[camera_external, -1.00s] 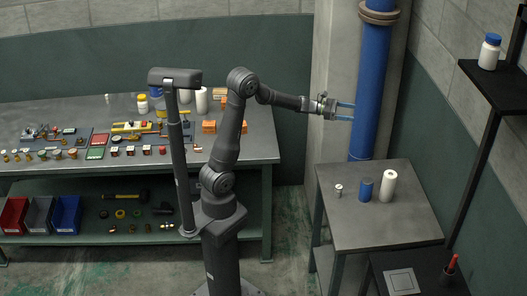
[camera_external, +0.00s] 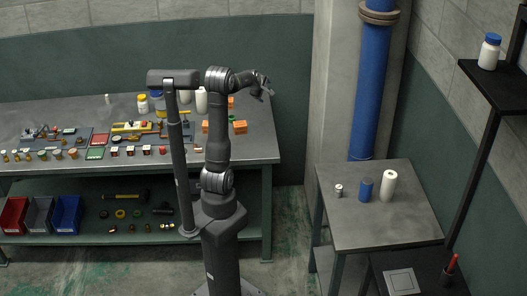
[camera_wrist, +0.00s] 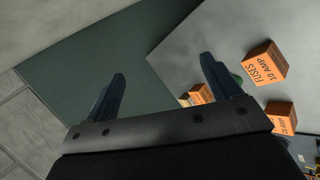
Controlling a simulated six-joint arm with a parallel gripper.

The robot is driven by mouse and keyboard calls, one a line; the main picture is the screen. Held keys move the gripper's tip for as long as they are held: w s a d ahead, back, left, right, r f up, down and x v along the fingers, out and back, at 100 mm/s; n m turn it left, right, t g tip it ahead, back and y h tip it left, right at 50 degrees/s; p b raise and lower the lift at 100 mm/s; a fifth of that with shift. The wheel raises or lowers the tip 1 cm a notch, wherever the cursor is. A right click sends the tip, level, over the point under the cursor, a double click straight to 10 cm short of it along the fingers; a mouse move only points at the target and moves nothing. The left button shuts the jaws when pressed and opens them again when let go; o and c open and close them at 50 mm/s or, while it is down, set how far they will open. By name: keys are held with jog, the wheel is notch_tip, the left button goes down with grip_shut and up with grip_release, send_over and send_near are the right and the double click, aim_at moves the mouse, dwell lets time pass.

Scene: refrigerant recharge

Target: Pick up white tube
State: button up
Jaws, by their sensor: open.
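Two white cylinders could be the white tube. One (camera_external: 389,185) stands upright on the small side table at right. The other (camera_external: 201,101) stands on the long workbench, partly hidden behind my arm. My gripper (camera_external: 265,90) is raised near the bench's right end, far from the side table and off to the right of the bench cylinder. In the wrist view my gripper (camera_wrist: 163,86) has its two dark blue fingers spread with nothing between them. No white tube shows clearly in the wrist view.
A blue cylinder (camera_external: 366,190) and a small metal part (camera_external: 339,190) share the side table (camera_external: 385,233). Orange fuse boxes (camera_wrist: 265,63) lie on the workbench (camera_external: 262,146). A thick blue pipe (camera_external: 370,90) rises behind the side table. A dark shelf (camera_external: 500,85) holds a white bottle (camera_external: 489,52).

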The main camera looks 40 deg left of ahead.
jog(key=s+a+r+m+t+y, duration=0.1)
jog(key=s+a+r+m+y, duration=0.25)
jog(key=s+a, duration=0.4)
jog(key=s+a+r+m+y, duration=0.2)
jog(key=s+a+r+m, duration=0.25)
jog(key=a, duration=0.65)
jog(key=s+a+r+m+t+y, duration=0.1)
jog(key=s+a+r+m+y, duration=0.2)
jog(key=s+a, duration=0.45)
send_near(202, 95)
jog(key=shift+h, duration=0.25)
jog(key=x, duration=0.9)
jog(key=shift+s+a+r, duration=0.1)
jog(key=shift+a+r, duration=0.15)
jog(key=shift+r, duration=0.05)
jog(key=shift+x, duration=2.9)
jog(key=shift+s+a+r, duration=0.1)
jog(key=shift+a+r, duration=0.05)
jog(key=shift+a, duration=0.05)
